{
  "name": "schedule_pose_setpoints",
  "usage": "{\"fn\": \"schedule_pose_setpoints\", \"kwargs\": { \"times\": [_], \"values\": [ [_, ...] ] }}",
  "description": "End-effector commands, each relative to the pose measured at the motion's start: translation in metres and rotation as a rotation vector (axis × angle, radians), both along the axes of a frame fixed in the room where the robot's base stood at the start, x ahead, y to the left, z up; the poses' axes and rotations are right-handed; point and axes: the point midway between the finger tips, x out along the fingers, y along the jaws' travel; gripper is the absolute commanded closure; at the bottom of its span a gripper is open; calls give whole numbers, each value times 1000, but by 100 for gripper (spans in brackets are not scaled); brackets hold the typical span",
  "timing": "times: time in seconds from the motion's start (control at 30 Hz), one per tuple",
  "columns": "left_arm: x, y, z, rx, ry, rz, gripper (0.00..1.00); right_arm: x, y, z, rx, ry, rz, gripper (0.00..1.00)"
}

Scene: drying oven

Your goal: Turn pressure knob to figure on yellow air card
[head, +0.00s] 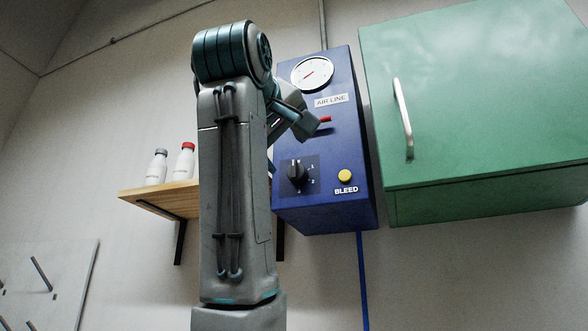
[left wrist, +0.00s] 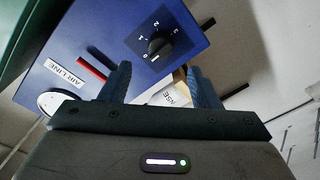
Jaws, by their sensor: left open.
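The black pressure knob (head: 296,172) sits on the front of a blue air line box (head: 350,215), with numbers printed around it. The knob also shows in the left wrist view (left wrist: 157,45), beyond the fingers; I cannot tell surely which number it points at. A round white gauge (head: 312,74) with a red needle is at the box's top. My left gripper (left wrist: 158,78) is open and empty, its blue fingers apart, not touching the knob. In the head view my left arm covers most of it. No yellow card shows. My right gripper is out of view.
A red lever (head: 325,119) sticks out above the knob; a yellow bleed button (head: 345,176) is right of it. A green cabinet (head: 470,100) with a handle hangs to the right. A wooden shelf (head: 150,203) with white bottles (head: 183,162) is to the left.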

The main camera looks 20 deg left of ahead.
Motion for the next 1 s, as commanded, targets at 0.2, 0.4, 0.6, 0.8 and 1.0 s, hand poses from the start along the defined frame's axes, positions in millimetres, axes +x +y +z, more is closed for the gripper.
{"fn": "schedule_pose_setpoints", "kwargs": {
  "times": [0.2,0.4,0.6,0.8,1.0],
  "values": [
    [44,2,1,1,4,0,44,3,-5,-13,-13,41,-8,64],
    [69,3,1,0,2,-1,44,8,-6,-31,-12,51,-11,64],
    [76,4,0,0,0,0,44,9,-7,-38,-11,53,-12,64],
    [76,4,0,0,0,0,44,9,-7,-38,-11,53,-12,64],
    [76,4,0,0,0,0,83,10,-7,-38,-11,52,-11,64]
  ]
}}
